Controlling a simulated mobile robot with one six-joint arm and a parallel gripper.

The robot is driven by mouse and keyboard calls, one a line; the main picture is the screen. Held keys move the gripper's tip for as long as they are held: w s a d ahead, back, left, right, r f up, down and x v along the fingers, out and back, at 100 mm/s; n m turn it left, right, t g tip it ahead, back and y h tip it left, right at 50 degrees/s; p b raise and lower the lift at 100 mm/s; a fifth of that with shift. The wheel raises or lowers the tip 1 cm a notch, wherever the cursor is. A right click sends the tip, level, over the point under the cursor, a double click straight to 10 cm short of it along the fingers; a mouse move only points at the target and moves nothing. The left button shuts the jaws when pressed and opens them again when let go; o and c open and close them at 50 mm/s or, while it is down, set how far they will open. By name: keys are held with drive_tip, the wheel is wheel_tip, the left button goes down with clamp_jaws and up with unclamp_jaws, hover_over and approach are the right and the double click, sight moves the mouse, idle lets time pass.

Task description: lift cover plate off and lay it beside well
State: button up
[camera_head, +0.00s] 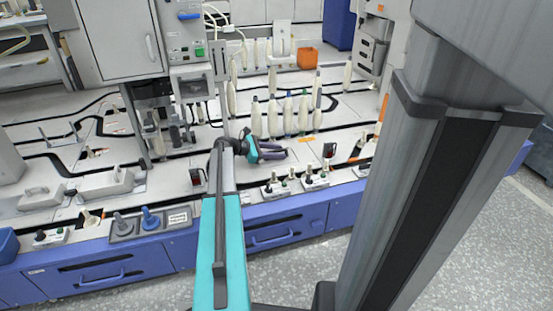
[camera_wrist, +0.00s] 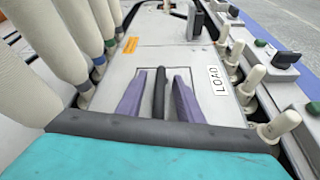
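My gripper (camera_wrist: 163,75) has two purple fingers, spread apart, over a pale grey plate (camera_wrist: 185,57) in the wrist view. A dark bar (camera_wrist: 160,92) shows between the fingers; I cannot tell whether it belongs to the plate or to my gripper. No contact with the fingers is visible. In the head view my gripper (camera_head: 285,154) is low over the pale bench top, pointing right. I cannot tell for certain which panel is the cover plate, and no open well is visible. My wrist hides the near part of the plate.
White bobbins (camera_head: 273,117) stand in a row behind my gripper. A black handle (camera_wrist: 195,20) stands beyond it. Pale knobs (camera_wrist: 250,78) and a LOAD label (camera_wrist: 217,80) lie to the right in the wrist view. An orange bin (camera_head: 307,58) stands farther back.

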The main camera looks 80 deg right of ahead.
idle(0.3)
clamp_jaws()
drive_tip(key=shift+r, duration=0.15)
drive_tip(key=shift+r+p, duration=2.6)
drive_tip(key=shift+r, duration=2.35)
